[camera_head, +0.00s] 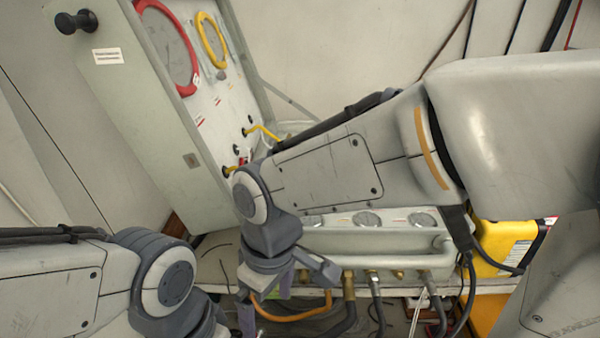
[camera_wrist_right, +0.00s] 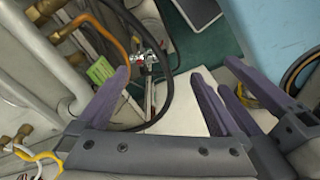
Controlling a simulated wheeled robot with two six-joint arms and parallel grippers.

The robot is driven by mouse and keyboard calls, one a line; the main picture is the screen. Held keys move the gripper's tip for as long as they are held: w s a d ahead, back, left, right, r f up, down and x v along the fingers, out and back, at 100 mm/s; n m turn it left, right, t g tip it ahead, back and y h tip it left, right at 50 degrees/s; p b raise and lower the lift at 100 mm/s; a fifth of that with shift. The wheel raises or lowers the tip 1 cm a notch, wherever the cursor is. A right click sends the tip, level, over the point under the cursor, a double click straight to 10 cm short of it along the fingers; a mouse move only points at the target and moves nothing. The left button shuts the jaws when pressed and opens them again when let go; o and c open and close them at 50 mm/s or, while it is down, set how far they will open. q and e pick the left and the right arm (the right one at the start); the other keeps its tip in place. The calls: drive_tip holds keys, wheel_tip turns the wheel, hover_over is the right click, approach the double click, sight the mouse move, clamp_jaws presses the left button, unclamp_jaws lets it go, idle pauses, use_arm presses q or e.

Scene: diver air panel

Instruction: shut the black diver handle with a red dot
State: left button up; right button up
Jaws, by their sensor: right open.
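The panel box (camera_head: 135,105) stands tilted at the upper left in the head view, its gauge face partly behind my right forearm. I cannot make out a black handle with a red dot. A small red part (camera_head: 243,161) shows beside my right wrist, too small to identify. My right gripper (camera_head: 265,305) hangs below that wrist. In the wrist view its purple fingers (camera_wrist_right: 160,100) are apart with nothing between them. More purple fingers (camera_wrist_right: 248,98) show at the right, probably my left gripper; their opening is unclear. In the head view my left arm's hand is cut off at the bottom.
A red-ringed gauge (camera_head: 183,88), a yellow-ringed gauge (camera_head: 222,60) and yellow levers (camera_head: 262,131) are on the panel face. A gauge manifold (camera_head: 345,236) with hoses is below my right forearm. A yellow case (camera_head: 500,245) stands at the right.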

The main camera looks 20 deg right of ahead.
drive_tip(key=w+d+r+n+p, duration=0.2)
drive_tip(key=w+d+r+p, duration=0.15)
drive_tip(key=w, duration=0.55)
drive_tip(key=w+d+r+n+p, duration=0.1)
drive_tip(key=w+d+r+p, duration=0.15)
drive_tip(key=w+d, duration=0.4)
drive_tip(key=w+d+r+n+p, duration=0.2)
drive_tip(key=w+d+r, duration=0.15)
drive_tip(key=w, duration=0.75)
drive_tip(key=w+d+n+p, duration=0.1)
drive_tip(key=w+d+p, duration=0.1)
drive_tip(key=w+d, duration=0.3)
drive_tip(key=shift+h, duration=0.4)
drive_tip(key=f, duration=0.3)
drive_tip(key=s+f+p, duration=0.1)
drive_tip(key=f, duration=0.2)
drive_tip(key=f+p, duration=0.1)
drive_tip(key=f, duration=0.3)
drive_tip(key=shift+s+d, duration=0.2)
drive_tip(key=shift+d, duration=0.2)
drive_tip(key=c, duration=1.2)
use_arm(q)
wheel_tip(320, 180, up, 14)
drive_tip(key=shift+f, duration=0.15)
use_arm(e)
drive_tip(key=shift+c, duration=0.2)
